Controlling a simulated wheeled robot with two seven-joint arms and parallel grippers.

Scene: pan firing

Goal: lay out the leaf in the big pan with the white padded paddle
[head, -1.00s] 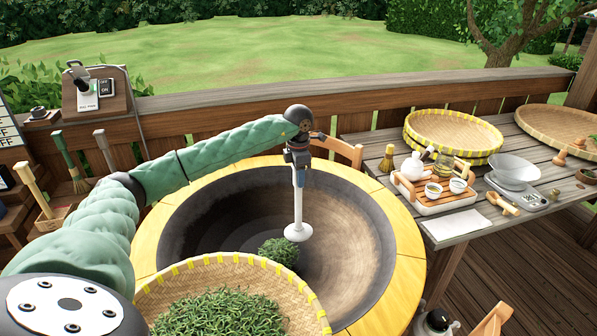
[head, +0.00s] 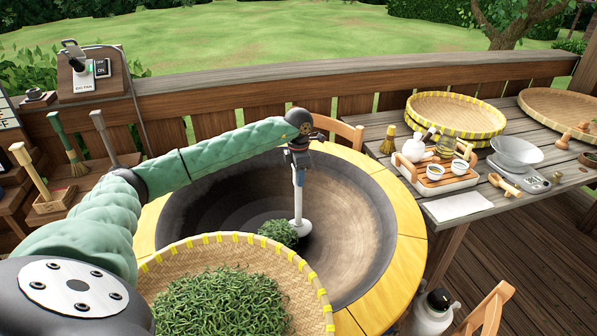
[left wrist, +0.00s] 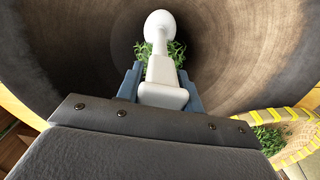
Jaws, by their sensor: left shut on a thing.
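The big pan (head: 350,225) is a dark, wide bowl with a yellow wooden rim. A small heap of green leaf (head: 277,232) lies in its lower middle. My left gripper (head: 299,165) is above the pan, shut on the handle of the white padded paddle (head: 299,205). The paddle hangs upright with its round white head just right of the leaf, seemingly touching or very near it. In the left wrist view the gripper fingers (left wrist: 160,88) grip the paddle's handle, and the leaf (left wrist: 172,50) is partly hidden behind the paddle. My right gripper is not in view.
A woven basket (head: 190,252) full of leaf stands at the pan's near side. The right table holds yellow-rimmed baskets (head: 455,113), a tea tray (head: 436,180) and a scale (head: 520,172). Brushes (head: 68,145) stand at the left. A wooden railing runs behind.

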